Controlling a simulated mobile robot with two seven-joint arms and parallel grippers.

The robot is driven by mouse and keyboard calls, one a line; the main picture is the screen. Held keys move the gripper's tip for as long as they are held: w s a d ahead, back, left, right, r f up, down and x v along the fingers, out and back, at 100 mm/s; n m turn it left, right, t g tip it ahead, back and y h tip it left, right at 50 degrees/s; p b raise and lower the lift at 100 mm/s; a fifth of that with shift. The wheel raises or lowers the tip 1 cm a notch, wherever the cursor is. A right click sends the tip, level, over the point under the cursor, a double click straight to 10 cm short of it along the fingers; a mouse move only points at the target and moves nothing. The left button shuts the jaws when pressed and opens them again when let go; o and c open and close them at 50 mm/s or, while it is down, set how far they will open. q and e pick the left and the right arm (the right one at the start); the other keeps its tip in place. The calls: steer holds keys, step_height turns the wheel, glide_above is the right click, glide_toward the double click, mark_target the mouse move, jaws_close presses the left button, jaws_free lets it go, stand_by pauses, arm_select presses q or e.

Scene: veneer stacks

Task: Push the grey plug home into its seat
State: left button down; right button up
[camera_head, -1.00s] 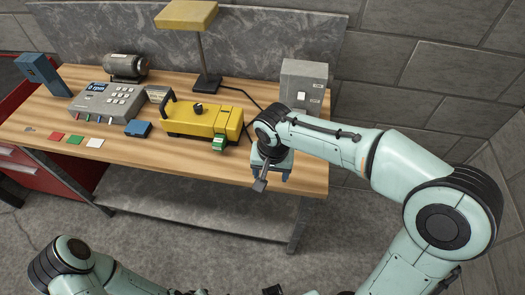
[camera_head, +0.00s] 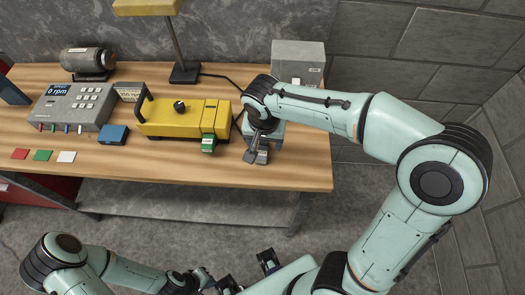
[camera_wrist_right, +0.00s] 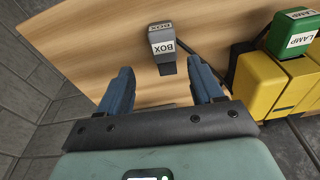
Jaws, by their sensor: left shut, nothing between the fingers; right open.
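The grey plug, labelled BOX (camera_wrist_right: 162,42), shows in the right wrist view ahead of and between the fingers, over the wooden table. My right gripper (camera_head: 257,152) is open, pointing down over the table's right part beside the yellow unit. Its two blue fingers (camera_wrist_right: 162,88) stand apart on either side in the wrist view, with nothing held between them. The plug's seat cannot be made out. My left gripper (camera_head: 224,284) is low at the bottom of the head view, away from the table, shut and empty, partly cut off.
The yellow unit (camera_head: 188,117) with a green LAMP plug (camera_wrist_right: 298,32) stands just left of my right gripper. A grey box (camera_head: 298,62) is at the back right. A dark cable (camera_wrist_right: 207,67) runs beside the grey plug. The table front (camera_head: 200,172) is clear.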

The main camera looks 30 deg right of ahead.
mark_target(263, 149)
steer(key=f, duration=0.2)
steer(key=w+f, duration=0.1)
steer(key=f, duration=0.2)
steer(key=shift+f, duration=0.1)
steer(key=c, duration=1.2)
